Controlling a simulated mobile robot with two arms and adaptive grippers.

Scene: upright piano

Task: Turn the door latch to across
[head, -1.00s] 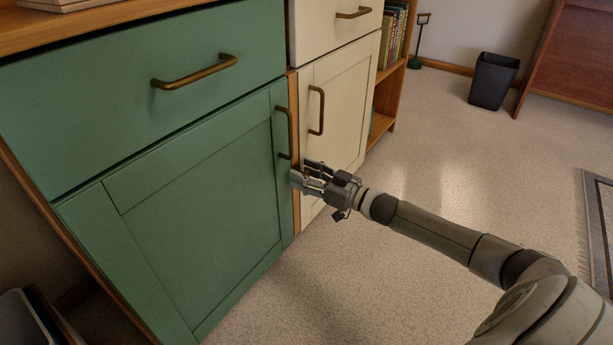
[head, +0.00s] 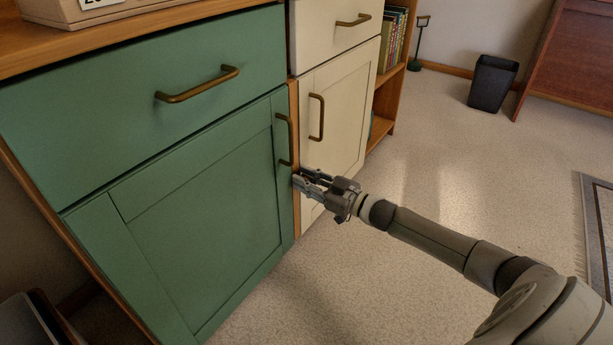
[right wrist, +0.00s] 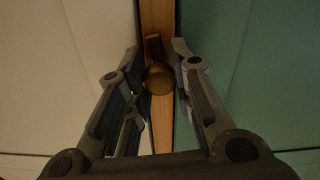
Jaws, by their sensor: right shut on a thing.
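The brass door latch (right wrist: 158,78) is in the right wrist view, on the wooden strip (right wrist: 161,125) between the cream door (right wrist: 70,80) and the green door (right wrist: 250,70). Its round part faces the camera, and its narrow tab points up in that view, roughly along the strip. My right gripper (right wrist: 157,57) has a finger on each side of the latch and is shut on it. In the head view my right gripper (head: 299,178) reaches the strip beside the green door (head: 200,235) and hides the latch. My left gripper is not in view.
A brass handle (head: 284,140) on the green door is just above my right gripper. Another handle (head: 317,117) is on the cream door (head: 345,105). A bookshelf (head: 391,90) and a black bin (head: 492,82) stand farther back. The carpet (head: 430,165) is mostly clear.

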